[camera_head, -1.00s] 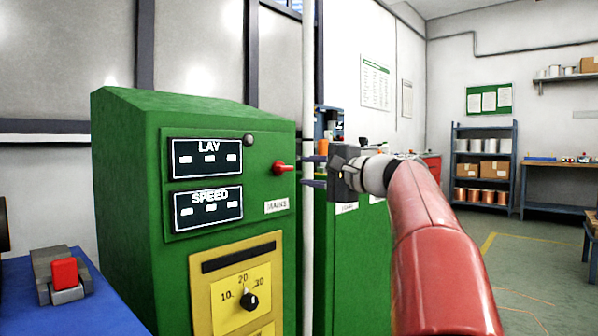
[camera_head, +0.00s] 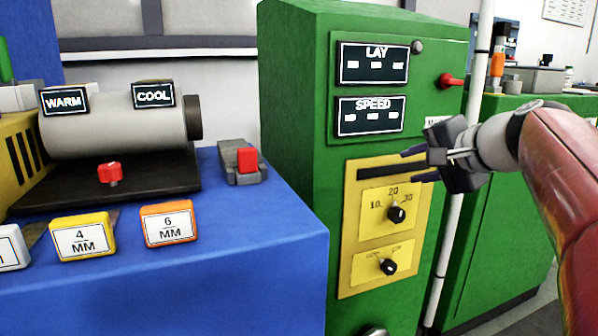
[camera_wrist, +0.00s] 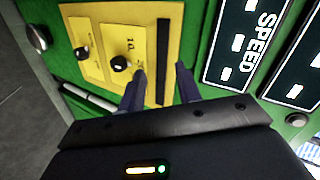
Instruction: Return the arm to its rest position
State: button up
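My gripper (camera_head: 408,165) is in front of the yellow panel (camera_head: 348,238) of the green cabinet (camera_head: 300,130), at the height of its dark slot. My red arm reaches in from the right edge of the head view. The two dark fingers (camera_wrist: 160,86) stand apart in the wrist view, with nothing held between them. Behind them are the yellow panel, its dark slot (camera_wrist: 164,50) and a black knob (camera_wrist: 119,63). I cannot tell how far the fingertips are from the panel.
On the left, a blue bench (camera_head: 255,270) carries a grey cylinder (camera_head: 120,125), a red switch (camera_head: 247,160) and labelled blocks, including an orange one (camera_head: 168,223).

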jog(key=s+a+f+n+g+h, duration=0.3)
jog(key=s+f+n, duration=0.3)
jog(key=s+f, duration=0.65)
jog(key=s+a+f+n+g+h, duration=0.25)
jog(key=s+a+f+n, duration=0.2)
jog(key=s+f, duration=0.8)
notch_tip(320, 180, up, 12)
jog(key=w+d+p, duration=0.1)
jog(key=w+p, duration=0.1)
jog(key=p, duration=1.1)
jog(key=shift+r, duration=0.25)
jog(key=shift+g+y, duration=0.25)
